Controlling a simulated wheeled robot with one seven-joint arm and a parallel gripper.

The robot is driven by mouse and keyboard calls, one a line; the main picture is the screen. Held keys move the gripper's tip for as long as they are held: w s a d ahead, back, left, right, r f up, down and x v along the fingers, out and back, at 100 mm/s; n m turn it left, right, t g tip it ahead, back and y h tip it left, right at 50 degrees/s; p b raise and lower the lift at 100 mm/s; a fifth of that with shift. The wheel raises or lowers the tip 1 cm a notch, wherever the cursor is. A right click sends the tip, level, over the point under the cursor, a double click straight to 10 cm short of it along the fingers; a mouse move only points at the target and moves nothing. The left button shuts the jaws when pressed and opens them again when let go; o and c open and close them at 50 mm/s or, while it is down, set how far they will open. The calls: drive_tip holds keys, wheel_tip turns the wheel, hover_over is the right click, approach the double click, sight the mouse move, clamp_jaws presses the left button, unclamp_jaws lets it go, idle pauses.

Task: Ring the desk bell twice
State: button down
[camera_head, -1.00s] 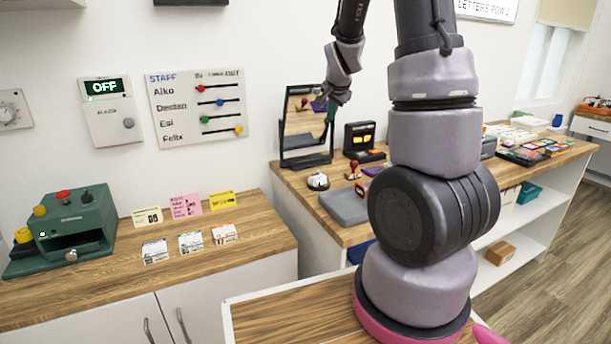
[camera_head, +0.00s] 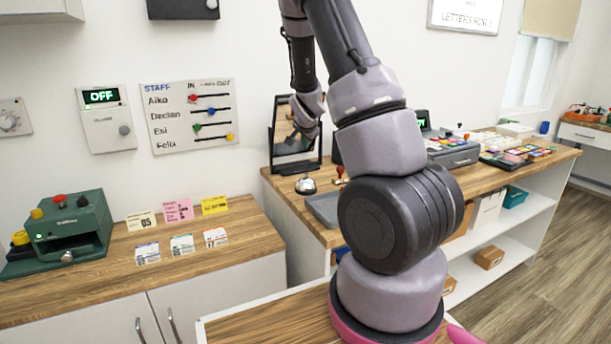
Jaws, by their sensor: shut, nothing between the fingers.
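The desk bell (camera_head: 305,185) is a small silver dome on a dark base. It stands upright on the wooden counter, in front of the black-framed mirror (camera_head: 273,133). My gripper (camera_head: 292,139) is small in view and points down in front of the mirror. It is shut and holds nothing. It appears above the bell and slightly left of it, with a clear gap in the picture. How far apart they are in depth is hard to tell.
A red-handled stamp (camera_head: 340,175) stands just right of the bell. A grey flat case (camera_head: 323,209) lies in front of it. My arm hides part of the counter further right. A green machine (camera_head: 72,228) and several cards are on the left cabinet (camera_head: 230,250).

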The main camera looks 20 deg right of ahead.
drive_tip(key=shift+f, duration=4.1)
drive_tip(key=shift+f, duration=0.1)
drive_tip(key=shift+f, duration=0.3)
drive_tip(key=shift+f, duration=0.45)
drive_tip(key=shift+r, duration=0.9)
drive_tip(key=shift+r, duration=2.5)
